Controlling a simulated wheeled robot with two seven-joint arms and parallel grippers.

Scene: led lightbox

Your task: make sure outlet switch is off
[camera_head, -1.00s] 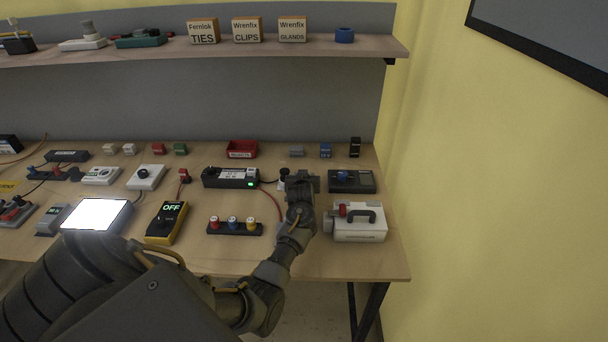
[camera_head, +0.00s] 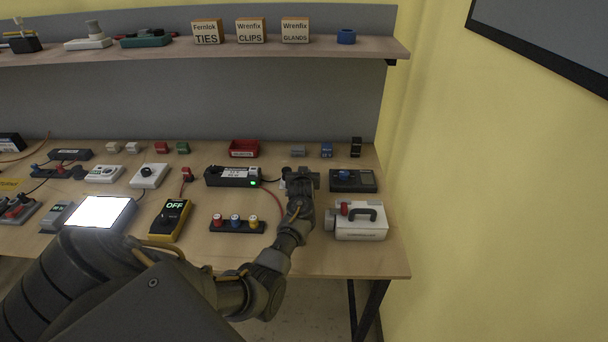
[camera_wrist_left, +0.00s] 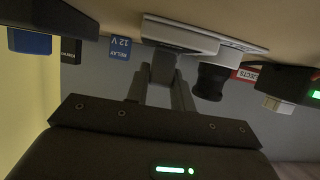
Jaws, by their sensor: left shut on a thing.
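My left gripper (camera_head: 300,176) reaches over the back right of the bench in the head view and hides most of the outlet unit beneath it. In the left wrist view, which looks upside down, the outlet unit (camera_wrist_left: 185,35) is a white box with a grey face. A black round plug or knob (camera_wrist_left: 210,82) stands out of the white unit beside the fingers. My right gripper is not in view.
A black power box (camera_head: 232,177) with a lit green light stands left of the gripper. A dark meter box (camera_head: 352,181) is close on its right. A red bin (camera_head: 244,149) sits behind.

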